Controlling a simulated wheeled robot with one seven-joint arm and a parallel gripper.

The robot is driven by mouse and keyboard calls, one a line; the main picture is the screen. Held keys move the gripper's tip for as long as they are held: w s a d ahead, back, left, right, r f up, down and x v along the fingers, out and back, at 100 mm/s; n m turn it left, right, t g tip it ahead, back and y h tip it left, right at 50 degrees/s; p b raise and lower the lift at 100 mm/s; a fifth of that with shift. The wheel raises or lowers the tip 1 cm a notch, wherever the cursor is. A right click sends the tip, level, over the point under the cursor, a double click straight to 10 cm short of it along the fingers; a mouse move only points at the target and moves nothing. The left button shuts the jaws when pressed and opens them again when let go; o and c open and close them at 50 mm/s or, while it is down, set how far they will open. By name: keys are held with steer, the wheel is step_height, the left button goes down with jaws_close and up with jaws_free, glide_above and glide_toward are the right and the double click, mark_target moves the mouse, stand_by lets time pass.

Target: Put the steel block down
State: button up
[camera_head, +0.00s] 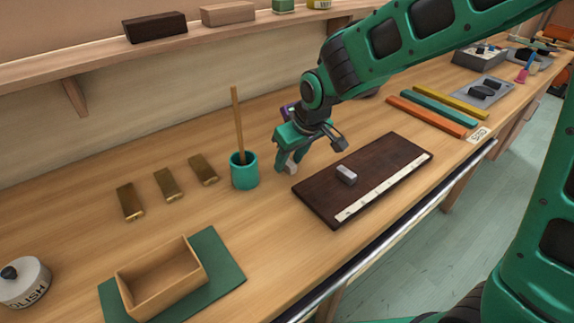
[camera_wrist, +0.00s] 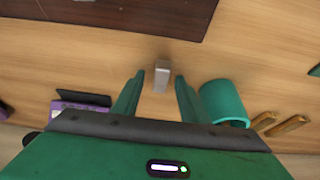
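A small grey steel block (camera_wrist: 162,80) shows between and just past my fingertips in the wrist view. In the head view its pale lower part (camera_head: 290,169) shows under my gripper (camera_head: 289,160), low over the bench. In the wrist view my gripper (camera_wrist: 160,85) is open, with a narrow gap on each side of the block. The block seems to stand on the wood, left of the dark board and apart from it; its contact is partly hidden. Another small grey block (camera_head: 346,174) lies on the dark board (camera_head: 388,160), which has a pale marked strip.
A teal cup (camera_head: 244,175) with a wooden stick stands close beside my gripper; the wrist view shows this cup (camera_wrist: 222,103) too. A purple object (camera_wrist: 75,107) is on the other side. Several brass bars lie left of the cup. A wooden tray (camera_head: 160,287) sits on a green mat.

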jaws_close()
steer(key=shift+r, duration=0.15)
